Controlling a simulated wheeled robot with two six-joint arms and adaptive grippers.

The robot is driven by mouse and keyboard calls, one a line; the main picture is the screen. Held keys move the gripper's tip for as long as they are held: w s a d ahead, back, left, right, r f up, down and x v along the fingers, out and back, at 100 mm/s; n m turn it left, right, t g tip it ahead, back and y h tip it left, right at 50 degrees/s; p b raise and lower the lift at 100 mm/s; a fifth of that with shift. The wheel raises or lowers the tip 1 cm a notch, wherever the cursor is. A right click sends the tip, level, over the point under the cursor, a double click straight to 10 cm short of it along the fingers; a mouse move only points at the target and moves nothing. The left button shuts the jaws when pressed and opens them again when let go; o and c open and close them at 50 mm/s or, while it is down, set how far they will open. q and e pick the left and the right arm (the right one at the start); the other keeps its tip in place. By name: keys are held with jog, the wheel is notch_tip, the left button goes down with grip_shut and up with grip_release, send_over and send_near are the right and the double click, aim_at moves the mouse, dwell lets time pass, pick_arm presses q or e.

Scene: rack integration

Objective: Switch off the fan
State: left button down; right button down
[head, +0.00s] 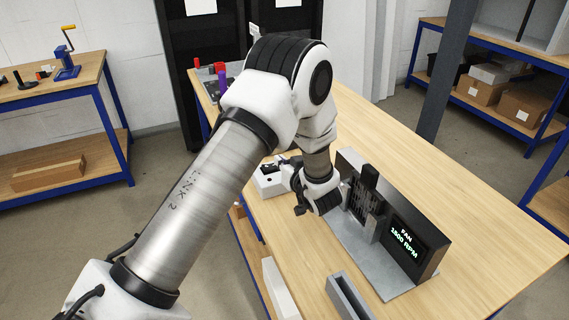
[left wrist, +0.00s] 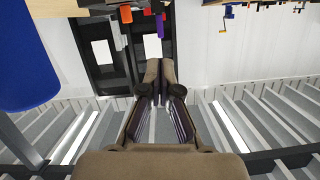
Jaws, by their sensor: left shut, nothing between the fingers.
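The fan unit (head: 432,262) stands on a grey base plate on the wooden table, with a dark grille panel. Its screen (head: 405,238) reads "FAN 1500 RPM". A small white box (head: 266,182) with dark parts on top sits to the left of the fan unit; I cannot tell whether it is a switch. My left gripper (head: 299,200) is between the white box and the fan unit, partly hidden by its own wrist. In the left wrist view its fingers (left wrist: 160,75) are together with nothing between them. My right gripper is not in view.
The wooden table (head: 490,230) is clear to the right of the fan unit. Side benches (head: 65,95) and a dark rack stand behind.

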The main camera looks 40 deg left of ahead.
pick_arm(q)
jog(key=p, duration=0.2)
send_over(271, 175)
jog(key=shift+w+f, duration=0.15)
jog(key=shift+f, duration=0.45)
notch_tip(271, 175, down, 4)
jog(key=shift+d+r+p, duration=0.1)
jog(key=shift+r+p, duration=0.1)
jog(key=shift+p, duration=0.2)
jog(key=shift+s+f, duration=0.2)
jog(key=shift+f, duration=0.1)
